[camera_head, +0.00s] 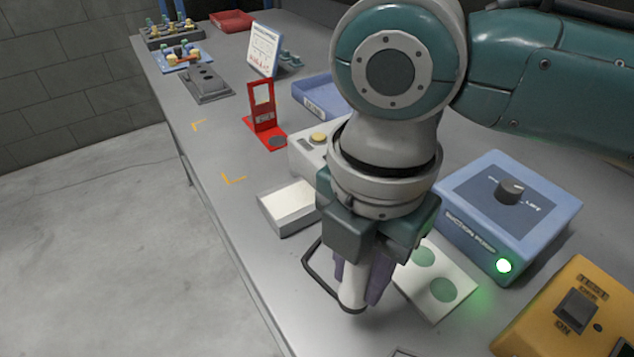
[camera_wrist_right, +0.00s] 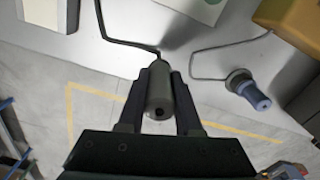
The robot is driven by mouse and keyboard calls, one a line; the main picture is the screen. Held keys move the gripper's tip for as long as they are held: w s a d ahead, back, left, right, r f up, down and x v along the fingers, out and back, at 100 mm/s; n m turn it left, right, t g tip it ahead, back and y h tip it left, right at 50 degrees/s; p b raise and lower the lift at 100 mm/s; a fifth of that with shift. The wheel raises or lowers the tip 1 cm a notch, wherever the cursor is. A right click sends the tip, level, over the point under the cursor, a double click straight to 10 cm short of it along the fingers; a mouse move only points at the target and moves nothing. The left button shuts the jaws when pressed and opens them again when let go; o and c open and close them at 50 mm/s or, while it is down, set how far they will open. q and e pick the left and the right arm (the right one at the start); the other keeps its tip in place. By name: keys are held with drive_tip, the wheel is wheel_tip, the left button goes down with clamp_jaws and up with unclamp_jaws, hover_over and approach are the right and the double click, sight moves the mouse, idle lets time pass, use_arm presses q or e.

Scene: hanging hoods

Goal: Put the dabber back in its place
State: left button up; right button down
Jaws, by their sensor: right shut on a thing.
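My right gripper (camera_head: 358,284) is low over the front edge of the bench, pointing down. It is shut on a pale grey cylinder, the dabber (camera_head: 352,292), which also shows between the dark fingers in the right wrist view (camera_wrist_right: 159,92). Its far end is hidden. A dark wire loop (camera_head: 312,277) is right beside the dabber at the bench edge; I cannot tell whether they touch. In the wrist view a second wire rest (camera_wrist_right: 192,66) lies to the right, with a blue-handled tool (camera_wrist_right: 247,88) at its end. My left gripper is not in view.
A white card with green discs (camera_head: 443,290) lies just right of the gripper. The blue suction pump (camera_head: 510,210) with a lit green lamp and a yellow switch box (camera_head: 570,315) stand at right.

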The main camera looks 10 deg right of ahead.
drive_tip(key=shift+f+b, duration=0.55)
drive_tip(key=shift+f, duration=2.55)
drive_tip(key=shift+f, duration=0.15)
drive_tip(key=c, duration=0.6)
unclamp_jaws()
